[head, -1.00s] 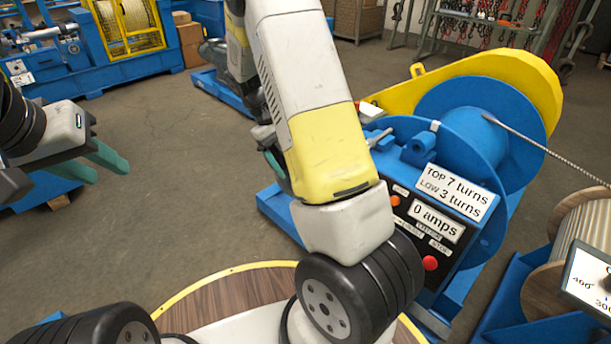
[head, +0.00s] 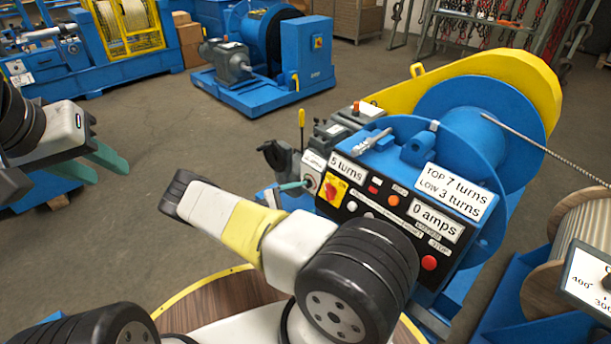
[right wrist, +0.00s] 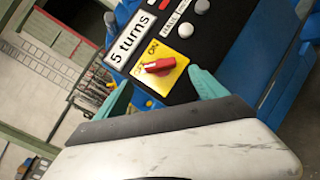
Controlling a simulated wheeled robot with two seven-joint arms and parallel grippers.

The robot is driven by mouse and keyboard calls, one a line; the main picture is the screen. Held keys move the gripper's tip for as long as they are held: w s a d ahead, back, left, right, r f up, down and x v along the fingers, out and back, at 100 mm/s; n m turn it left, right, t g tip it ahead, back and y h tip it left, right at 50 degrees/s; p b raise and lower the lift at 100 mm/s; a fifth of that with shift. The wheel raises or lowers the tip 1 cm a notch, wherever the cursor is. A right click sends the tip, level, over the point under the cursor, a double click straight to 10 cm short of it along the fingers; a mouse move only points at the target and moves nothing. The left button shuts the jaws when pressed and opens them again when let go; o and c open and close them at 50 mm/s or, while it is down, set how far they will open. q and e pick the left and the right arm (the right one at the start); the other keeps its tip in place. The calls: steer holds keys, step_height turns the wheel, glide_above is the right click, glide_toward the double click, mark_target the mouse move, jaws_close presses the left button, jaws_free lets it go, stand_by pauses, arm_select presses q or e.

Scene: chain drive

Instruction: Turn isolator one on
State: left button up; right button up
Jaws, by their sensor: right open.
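A red rotary isolator handle (head: 331,189) sits on a yellow plate on the dark control panel (head: 384,208), beside the "5 turns" label. In the right wrist view the handle (right wrist: 159,66) lies roughly crosswise on the yellow plate (right wrist: 161,78), one end by the lettering that looks like OFF; ON is printed above it. My right gripper (right wrist: 160,88) is open, with its teal fingers on either side of the handle in that view; I see no contact. In the head view my right gripper (head: 294,186) is just left of the plate. My left gripper (head: 110,168) is open and empty, far left.
The panel also carries a red stop button (head: 429,262), smaller buttons and an amps display (head: 436,222). Another blue machine (head: 262,75) stands at the back. Open floor lies to the left.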

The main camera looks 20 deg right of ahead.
mark_target(329, 192)
steer(key=d, duration=0.7)
steer(key=shift+s+d, duration=0.1)
steer(key=shift+d, duration=0.2)
steer(key=c, duration=1.4)
steer(key=shift+o, duration=0.2)
